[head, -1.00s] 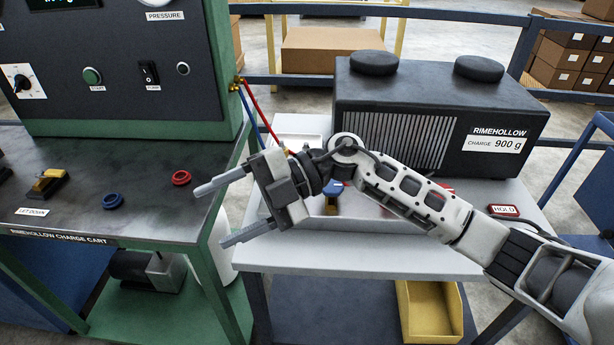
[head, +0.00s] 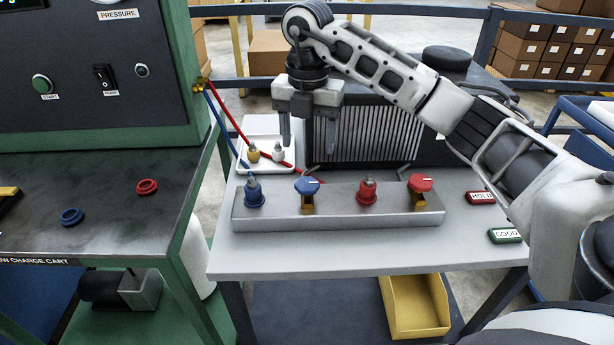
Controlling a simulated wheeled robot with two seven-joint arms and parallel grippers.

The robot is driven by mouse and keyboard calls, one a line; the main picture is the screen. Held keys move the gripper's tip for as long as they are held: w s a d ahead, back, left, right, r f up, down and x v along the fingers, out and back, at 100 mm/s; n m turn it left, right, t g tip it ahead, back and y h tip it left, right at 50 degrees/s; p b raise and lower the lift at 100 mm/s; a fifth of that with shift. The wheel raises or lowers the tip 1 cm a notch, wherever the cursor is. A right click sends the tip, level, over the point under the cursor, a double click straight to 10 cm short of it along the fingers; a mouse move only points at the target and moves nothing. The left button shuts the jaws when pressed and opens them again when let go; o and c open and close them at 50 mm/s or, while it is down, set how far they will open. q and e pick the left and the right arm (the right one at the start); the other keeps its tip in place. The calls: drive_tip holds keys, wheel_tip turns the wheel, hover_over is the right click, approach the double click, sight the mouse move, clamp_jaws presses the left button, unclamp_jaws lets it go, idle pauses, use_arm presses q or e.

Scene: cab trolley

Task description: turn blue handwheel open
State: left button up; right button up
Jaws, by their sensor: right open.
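The blue handwheel (head: 307,186) sits on a brass stem on the grey manifold block (head: 338,219), with a white mark on its top. A red handwheel (head: 420,183) sits further right on the same block. A blue fitting (head: 254,192) and a red fitting (head: 367,191) also stand on it. My right gripper (head: 308,147) points down, open and empty, above and behind the blue handwheel and apart from it. My left gripper is not in view.
A white tray (head: 260,128) with hose ends stands behind the block. The grey-black unit (head: 365,145) is behind my right gripper. Red HOLD (head: 481,198) and green GOOD (head: 505,236) tags lie at right. Blue (head: 72,217) and red (head: 147,187) rings lie on the cart at left.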

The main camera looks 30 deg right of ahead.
sight(308, 181)
wheel_tip(308, 181, down, 9)
drive_tip(key=shift+f, duration=0.1)
idle(0.3)
drive_tip(key=c, duration=1)
